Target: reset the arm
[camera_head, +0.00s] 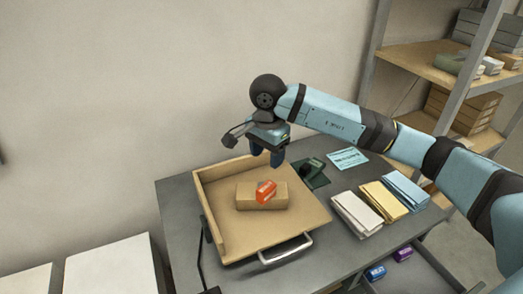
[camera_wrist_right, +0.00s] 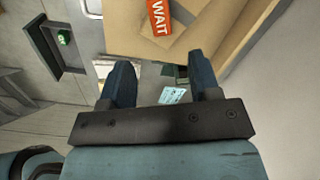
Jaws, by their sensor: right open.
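My right arm comes in from the right in the head view, and its gripper (camera_head: 267,158) hangs above the back right rim of the wooden tray (camera_head: 225,245). In the right wrist view the two dark blue fingers of the right gripper (camera_wrist_right: 162,85) stand apart with nothing held between them. A cardboard block (camera_head: 246,197) lies in the tray with a red item (camera_head: 266,192) on top. The red item reads "WAIT" in the wrist view (camera_wrist_right: 158,17). My left gripper is in neither view.
The tray stands on a grey table (camera_head: 180,218). A dark green stamp-like object (camera_head: 313,168), a light blue card (camera_head: 348,159) and white, yellow and blue stacks (camera_head: 384,200) lie right of it. A drawer with blue (camera_head: 376,272) and purple (camera_head: 403,254) items is open below. Shelves (camera_head: 425,62) stand behind right.

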